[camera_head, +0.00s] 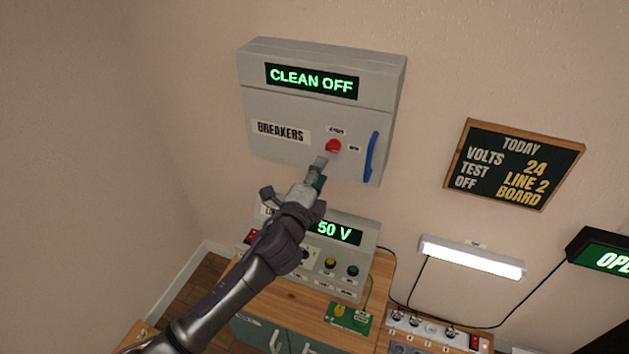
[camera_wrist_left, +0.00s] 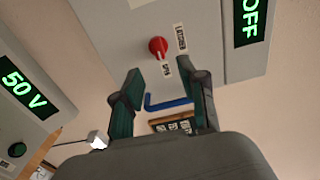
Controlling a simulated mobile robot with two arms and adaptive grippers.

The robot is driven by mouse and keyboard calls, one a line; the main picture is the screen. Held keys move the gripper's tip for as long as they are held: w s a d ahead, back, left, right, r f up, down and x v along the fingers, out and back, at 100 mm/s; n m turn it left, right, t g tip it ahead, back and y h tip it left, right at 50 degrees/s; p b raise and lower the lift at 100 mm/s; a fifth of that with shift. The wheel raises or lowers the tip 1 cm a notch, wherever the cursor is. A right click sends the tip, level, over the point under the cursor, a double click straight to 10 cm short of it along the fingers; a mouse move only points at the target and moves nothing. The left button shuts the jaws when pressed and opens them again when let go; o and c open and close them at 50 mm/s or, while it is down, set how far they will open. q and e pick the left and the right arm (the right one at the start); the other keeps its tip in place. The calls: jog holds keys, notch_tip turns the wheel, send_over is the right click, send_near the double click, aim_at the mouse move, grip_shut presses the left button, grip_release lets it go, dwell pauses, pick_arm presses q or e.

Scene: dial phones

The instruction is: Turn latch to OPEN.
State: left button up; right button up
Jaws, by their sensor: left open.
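The latch is a red round knob (camera_head: 333,147) on the front of a grey wall box (camera_head: 210,0) marked BREAKERS.

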pick_arm(q)
jog(key=shift+v, duration=1.5)
jog(key=s+a+f+n+g+y, duration=0.1)
jog(key=a+f+n+g, duration=0.15)
jog(key=f, duration=0.75)
jog(key=s+a+f+n+g+y, duration=0.1)
jog(key=a+f+n+g+y, duration=0.2)
jog(key=f, duration=0.8)
jog(key=s+a+f+n+g, duration=0.2)
jog(key=s+a+f+n, duration=0.15)
jog(key=s+f, duration=0.55)
jog(key=s+a+f+n+g, duration=0.15)
jog(key=s+a+f, duration=0.25)
jog(key=f, duration=0.8)
jog(key=s+a+f+n+g, duration=0.2)
jog(key=s+f, duration=0.3)
jog(key=s, duration=0.7)
jog(key=s+a+f+n+g+y, duration=0.1)
jog(key=s+f+n, duration=0.3)
jog(key=s, duration=0.8)
jog(key=s+a+f+n+g, duration=0.3)
jog(key=s+f, duration=0.5)
jog(key=s, duration=0.5)
jog(key=shift+a+g+y, duration=0.3)
jog(key=shift+a+g, duration=0.3)
